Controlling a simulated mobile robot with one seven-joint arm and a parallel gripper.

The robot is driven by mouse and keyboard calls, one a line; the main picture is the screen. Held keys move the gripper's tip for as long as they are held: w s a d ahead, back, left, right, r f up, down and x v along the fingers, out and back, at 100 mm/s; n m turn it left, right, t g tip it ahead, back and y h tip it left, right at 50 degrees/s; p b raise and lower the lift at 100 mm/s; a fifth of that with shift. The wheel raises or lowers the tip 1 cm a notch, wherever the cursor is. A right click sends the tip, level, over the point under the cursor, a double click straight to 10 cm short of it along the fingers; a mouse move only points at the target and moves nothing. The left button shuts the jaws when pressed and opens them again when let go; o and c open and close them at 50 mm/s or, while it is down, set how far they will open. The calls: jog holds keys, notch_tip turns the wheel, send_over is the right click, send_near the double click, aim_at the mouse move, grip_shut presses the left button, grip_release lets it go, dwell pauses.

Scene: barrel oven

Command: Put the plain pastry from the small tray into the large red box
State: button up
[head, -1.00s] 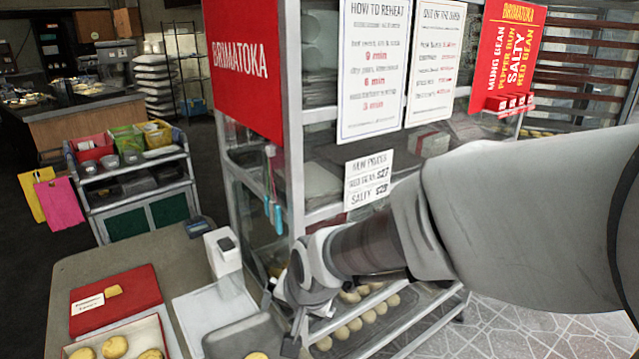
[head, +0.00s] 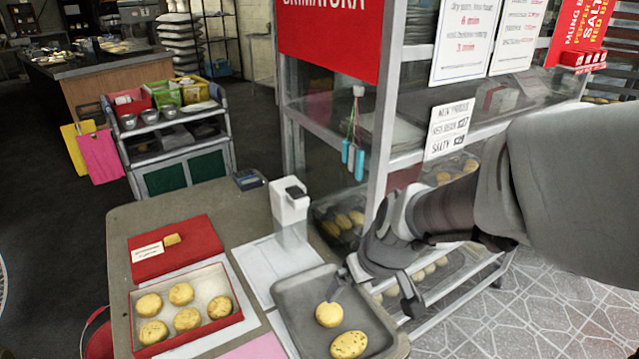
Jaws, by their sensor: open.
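The small grey tray (head: 290,318) lies on the counter at the bottom middle of the head view. On it are a plain round pastry (head: 329,314) and, just below that, a speckled oval pastry (head: 349,344). The large red box (head: 195,336) stands open to the left, white inside, with several round pastries in it. My gripper (head: 373,293) is open and empty over the right side of the tray. Its left fingertip is close to the plain pastry in the picture; I cannot tell whether they touch.
A red lid with a white label (head: 172,250) lies behind the box. A white scale-like device (head: 290,205) stands between box and rack. The metal display rack (head: 380,160) rises close behind my gripper. A pink sheet (head: 255,348) lies at the front edge.

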jog(key=b, duration=0.6)
send_over(331, 313)
jog(key=s+d, duration=0.2)
jog(key=s, duration=0.1)
jog(key=shift+n, duration=0.4)
notch_tip(331, 313, down, 10)
jog(key=shift+w+a+f, duration=0.1)
jog(key=shift+a, duration=0.05)
jog(key=shift+b+x, duration=2.5)
jog(key=shift+x, duration=0.8)
jog(key=shift+w+a, duration=0.15)
jog(key=shift+w, duration=0.05)
jog(key=c, duration=1.3)
jog(key=shift+r, duration=0.25)
